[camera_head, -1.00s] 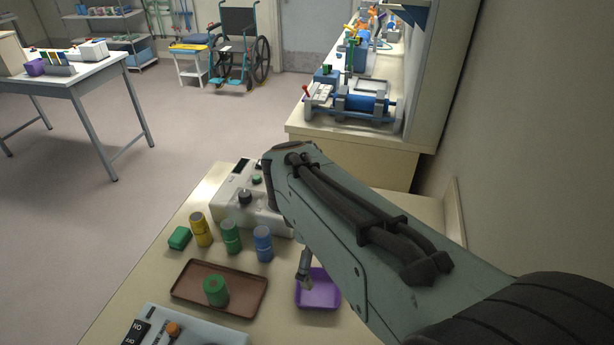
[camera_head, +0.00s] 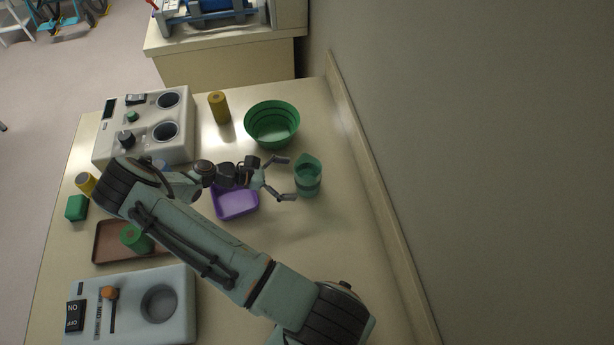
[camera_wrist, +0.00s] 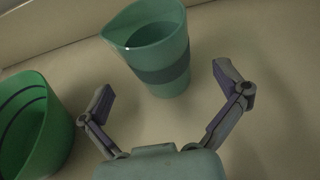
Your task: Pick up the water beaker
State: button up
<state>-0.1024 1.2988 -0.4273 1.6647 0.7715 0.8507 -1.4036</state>
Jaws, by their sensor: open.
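The water beaker (camera_head: 308,178) is a green-teal cup with a darker band and a spout, upright on the table near the wall. In the wrist view the beaker (camera_wrist: 160,50) stands just beyond my fingertips, slightly left of centre in the picture. My gripper (camera_head: 287,178) is open, its two fingers spread at the beaker's left side in the head view. In the wrist view my gripper (camera_wrist: 168,88) has its fingers apart with nothing between them but the near base of the beaker.
A green bowl (camera_head: 272,137) stands close behind the beaker. A purple tray (camera_head: 236,212) lies under my wrist. A yellow cylinder (camera_head: 219,107), a control box (camera_head: 108,156), a brown tray (camera_head: 106,257) and a switch panel (camera_head: 183,312) are around. Table right of the purple tray is clear.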

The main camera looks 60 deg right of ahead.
jog(key=x, duration=0.4)
jog(key=shift+s+d+f, duration=0.15)
jog(key=shift+s, duration=0.05)
jog(key=c, duration=1.3)
